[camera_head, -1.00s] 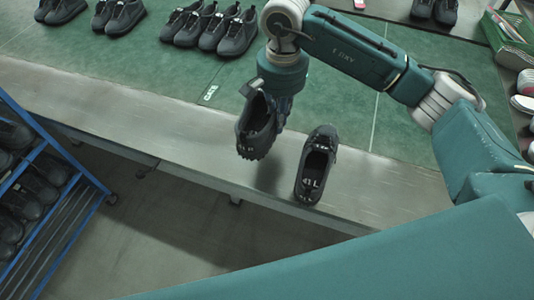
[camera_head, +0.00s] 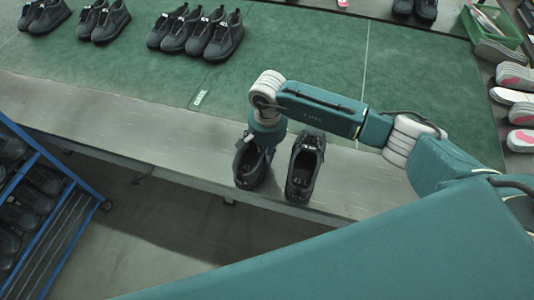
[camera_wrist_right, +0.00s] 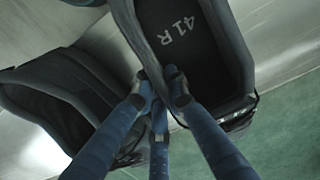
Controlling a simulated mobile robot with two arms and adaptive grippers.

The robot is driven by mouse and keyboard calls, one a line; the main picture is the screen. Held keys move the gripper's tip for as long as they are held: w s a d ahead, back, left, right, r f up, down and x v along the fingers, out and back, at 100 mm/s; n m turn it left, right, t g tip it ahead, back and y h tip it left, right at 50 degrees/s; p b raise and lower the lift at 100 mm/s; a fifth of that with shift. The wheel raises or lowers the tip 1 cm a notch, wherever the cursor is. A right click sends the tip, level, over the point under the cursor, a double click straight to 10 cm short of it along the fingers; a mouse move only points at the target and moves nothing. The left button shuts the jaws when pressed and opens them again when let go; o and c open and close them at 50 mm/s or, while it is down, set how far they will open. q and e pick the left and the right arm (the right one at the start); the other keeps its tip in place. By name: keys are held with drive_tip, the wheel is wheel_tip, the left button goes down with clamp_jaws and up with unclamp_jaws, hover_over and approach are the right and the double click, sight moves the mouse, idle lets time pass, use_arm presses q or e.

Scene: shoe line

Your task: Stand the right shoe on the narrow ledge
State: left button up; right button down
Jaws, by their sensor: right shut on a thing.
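The right shoe (camera_head: 249,166) is dark grey and upright over the narrow metal ledge (camera_head: 200,147), its toe toward the green mat. It looks down at ledge level, but I cannot tell whether the sole touches. In the right wrist view its insole reads "41 R" (camera_wrist_right: 180,38). My right gripper (camera_wrist_right: 163,88) is shut on the side wall of its opening. In the head view the right gripper (camera_head: 268,138) is mostly hidden by my wrist and the shoe. The left shoe (camera_head: 302,168) stands on the ledge just to the right, with a small gap. My left gripper is not in view.
The green mat (camera_head: 310,75) lies beyond the ledge, with several pairs of dark shoes (camera_head: 195,33) at the back. A blue rack (camera_head: 60,185) with shoes stands at the left. A green crate (camera_head: 490,25) and pale soles (camera_head: 512,97) are at the right. The ledge left of the shoes is clear.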

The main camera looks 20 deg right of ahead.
drive_tip(key=c, duration=1.8)
unclamp_jaws()
drive_tip(key=shift+o, duration=0.2)
drive_tip(key=shift+r, duration=0.1)
wheel_tip(320, 180, up, 11)
drive_tip(key=b, duration=0.3)
drive_tip(key=shift+r+b, duration=0.3)
drive_tip(key=shift+r, duration=0.2)
drive_tip(key=shift+s, duration=0.1)
